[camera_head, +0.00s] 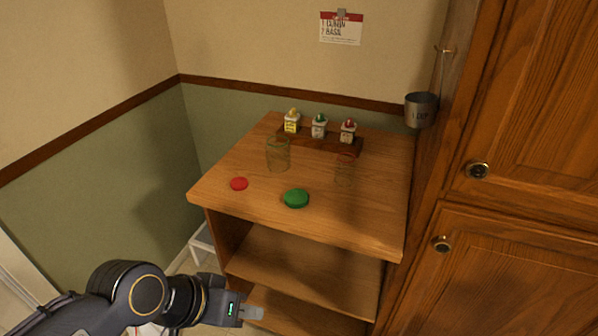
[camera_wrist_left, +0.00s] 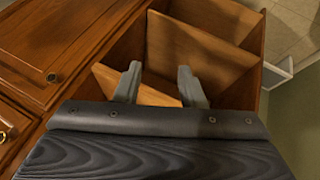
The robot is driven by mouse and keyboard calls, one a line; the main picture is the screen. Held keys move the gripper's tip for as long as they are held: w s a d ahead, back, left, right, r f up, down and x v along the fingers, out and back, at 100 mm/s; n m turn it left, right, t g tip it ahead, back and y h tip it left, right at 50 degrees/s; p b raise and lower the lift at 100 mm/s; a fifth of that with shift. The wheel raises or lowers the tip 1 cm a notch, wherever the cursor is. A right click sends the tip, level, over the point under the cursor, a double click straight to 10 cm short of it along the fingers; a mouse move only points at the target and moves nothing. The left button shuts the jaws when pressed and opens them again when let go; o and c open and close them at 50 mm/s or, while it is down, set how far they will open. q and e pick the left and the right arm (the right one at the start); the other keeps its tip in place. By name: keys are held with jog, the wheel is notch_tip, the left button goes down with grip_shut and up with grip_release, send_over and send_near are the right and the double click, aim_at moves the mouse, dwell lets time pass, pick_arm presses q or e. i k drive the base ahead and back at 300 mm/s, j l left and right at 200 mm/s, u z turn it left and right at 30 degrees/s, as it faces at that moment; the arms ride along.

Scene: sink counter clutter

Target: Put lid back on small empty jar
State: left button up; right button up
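Two clear glass jars stand on the wooden counter top (camera_head: 245,160), both seemingly empty. The larger jar (camera_head: 278,155) is left of centre; the small jar (camera_head: 345,169) is narrower and stands to the right. A small red lid (camera_head: 239,184) lies flat near the left front edge. A larger green lid (camera_head: 296,198) lies flat near the front edge, right of the red one. My left gripper (camera_head: 251,312) is below and in front of the counter top, away from lids and jars. In the left wrist view its fingers (camera_wrist_left: 159,75) are apart with nothing between them. My right gripper is not visible.
Several small bottles with coloured caps (camera_head: 319,126) stand on a wooden rack at the back. Open shelves (camera_head: 300,265) lie below the top. A metal cup (camera_head: 420,110) hangs at the right beside a tall wooden cabinet (camera_head: 530,150). A card (camera_head: 341,28) hangs on the wall.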

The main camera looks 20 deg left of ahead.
aim_at(346, 163)
jog(key=i+j+u, duration=0.15)
jog(key=i+j, duration=0.5)
jog(key=i, duration=0.1)
